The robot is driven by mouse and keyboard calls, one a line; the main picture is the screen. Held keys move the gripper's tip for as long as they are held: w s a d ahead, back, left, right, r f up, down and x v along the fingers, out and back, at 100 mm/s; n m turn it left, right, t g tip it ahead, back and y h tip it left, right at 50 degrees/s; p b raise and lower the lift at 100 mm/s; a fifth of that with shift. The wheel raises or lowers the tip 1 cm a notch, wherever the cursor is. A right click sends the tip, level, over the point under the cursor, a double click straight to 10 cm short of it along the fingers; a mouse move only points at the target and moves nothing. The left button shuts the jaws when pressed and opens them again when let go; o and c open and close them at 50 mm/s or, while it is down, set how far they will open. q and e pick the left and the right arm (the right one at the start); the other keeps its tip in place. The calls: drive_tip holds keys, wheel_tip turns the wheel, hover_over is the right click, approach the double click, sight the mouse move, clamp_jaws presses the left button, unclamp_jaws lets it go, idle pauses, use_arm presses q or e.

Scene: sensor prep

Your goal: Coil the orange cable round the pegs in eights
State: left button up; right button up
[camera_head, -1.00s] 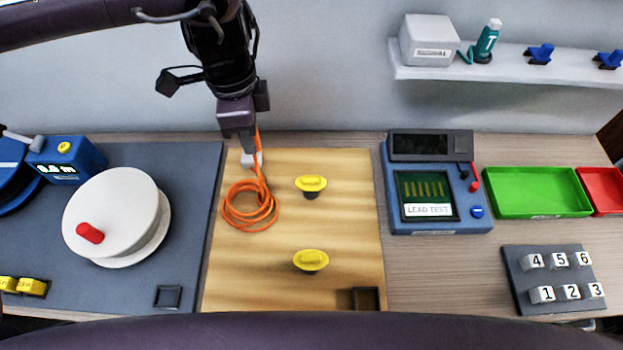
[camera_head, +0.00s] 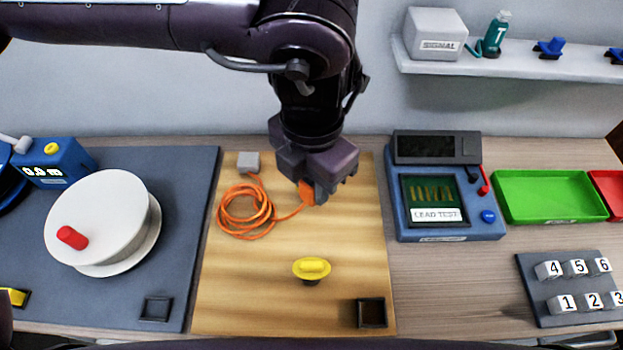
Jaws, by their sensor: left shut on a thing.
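The orange cable (camera_head: 233,223) lies in a loose coil on the left of the wooden board (camera_head: 240,290). One end runs up to a small grey block (camera_head: 249,162) at the board's back left. The other end rises to the right into my left gripper (camera_head: 314,195), which is shut on an orange piece at the cable's end, over the board's back middle. The near yellow peg (camera_head: 311,268) stands clear, with no cable round it. The far yellow peg is hidden behind my left gripper. My right gripper is not in view.
A white reel (camera_head: 98,215) with a red knob stands on the grey mat to the left. A blue lead tester (camera_head: 447,190) stands right of the board. A small dark square holder (camera_head: 372,312) sits at the board's front right. The board's front left is bare.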

use_arm(q)
drive_tip(key=shift+f+b, duration=0.4)
drive_tip(key=shift+f, duration=0.15)
wheel_tip(320, 180, down, 4)
drive_tip(key=b, duration=0.3)
drive_tip(key=shift+r, duration=0.25)
drive_tip(key=shift+f+b, duration=0.45)
drive_tip(key=shift+f, duration=0.25)
